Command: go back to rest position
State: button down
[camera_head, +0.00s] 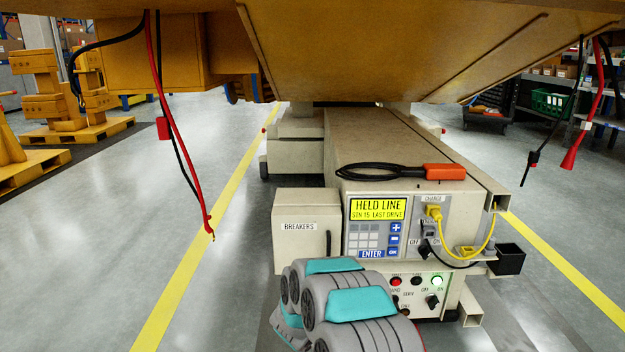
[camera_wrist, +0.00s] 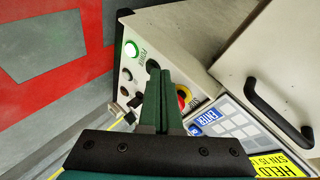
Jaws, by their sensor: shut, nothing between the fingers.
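My gripper (camera_wrist: 158,75) shows in the wrist view with its two dark green fingers together and nothing between them. They point toward the lower control panel of the carrier (camera_wrist: 200,35); I cannot tell whether they touch it. A lit green button (camera_wrist: 131,50) is left of the fingertips, and a red knob with a yellow ring (camera_wrist: 183,97) is to their right. In the head view my grey and teal arm covers the front left of the carrier (camera_head: 395,140), and the gripper is hidden. The display (camera_head: 378,209) reads "HELD LINE STN 15 LAST DRIVE".
A large yellow body (camera_head: 400,50) hangs low overhead. Red and black cables (camera_head: 175,135) dangle at left, and more (camera_head: 580,130) at right. A yellow plug (camera_head: 434,212) sits in the charge socket. The breaker box (camera_head: 300,245) is shut. Floor (camera_head: 90,230) is clear at left.

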jog(key=s+a+r+n+y+p, duration=0.1)
jog(key=s+a+r+n+y, duration=0.1)
jog(key=a+r, duration=0.15)
jog(key=s+a+r+n+g+y, duration=0.1)
jog(key=a+r+n+y, duration=0.1)
jog(key=r, duration=0.3)
jog(key=s+a+r+n+y+p, duration=0.1)
jog(key=s+a+r+n+y, duration=0.1)
jog(key=r, duration=0.3)
jog(key=s+a+r+n+g+y+p, duration=0.1)
jog(key=s+r+n+g+y+p, duration=0.2)
jog(key=s+r, duration=0.65)
jog(key=s+d+r+n+g+h, duration=0.1)
jog(key=s+d, duration=0.4)
jog(key=s, duration=0.8)
jog(key=s+d+r+n+g+h+p, duration=0.1)
jog(key=s+d+r+n+g, duration=0.3)
jog(key=s, duration=0.9)
jog(key=s+d+r+n+g+h+p, duration=0.1)
jog(key=s+d, duration=0.6)
jog(key=s, duration=0.7)
jog(key=r+n+g, duration=0.1)
jog(key=n+g, duration=0.1)
jog(key=shift+d+r+n+g+h, duration=0.3)
jog(key=shift+d+r+h, duration=0.05)
jog(key=shift+d+h, duration=0.05)
